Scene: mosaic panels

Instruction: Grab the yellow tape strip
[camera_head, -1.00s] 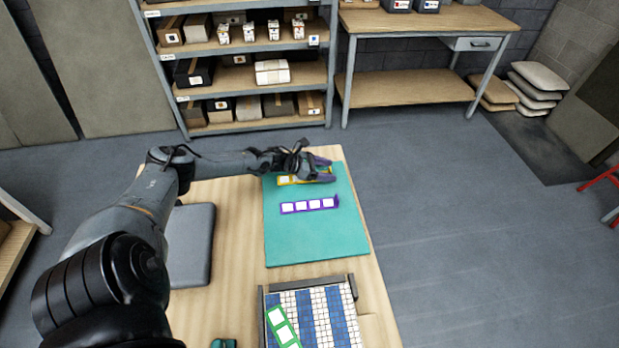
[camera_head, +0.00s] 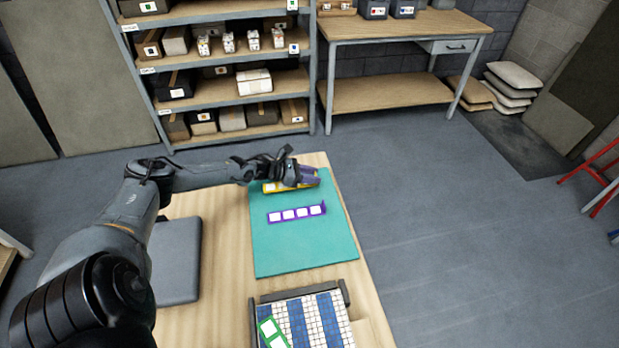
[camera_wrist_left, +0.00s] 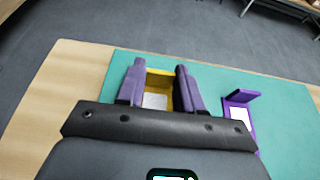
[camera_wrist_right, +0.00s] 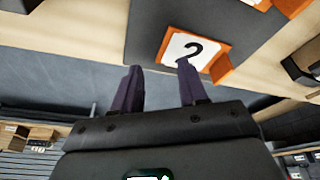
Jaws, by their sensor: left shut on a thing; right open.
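The yellow tape strip (camera_head: 275,187) lies at the far end of the green mat (camera_head: 300,250), partly hidden by my left gripper (camera_head: 312,175). In the left wrist view the strip (camera_wrist_left: 158,78) sits between the two purple fingers of my left gripper (camera_wrist_left: 160,88), which is shut on it. I cannot tell whether the strip is lifted off the mat. A purple strip with white squares (camera_head: 297,213) lies nearer on the mat, and its upright end tab (camera_wrist_left: 241,97) shows in the left wrist view. My right gripper (camera_wrist_right: 160,85) is open and empty, and out of the head view.
A mosaic panel in a tray (camera_head: 327,318) stands at the near end of the table, with a green strip (camera_head: 272,332) on it. A grey pad (camera_head: 178,262) lies left of the mat.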

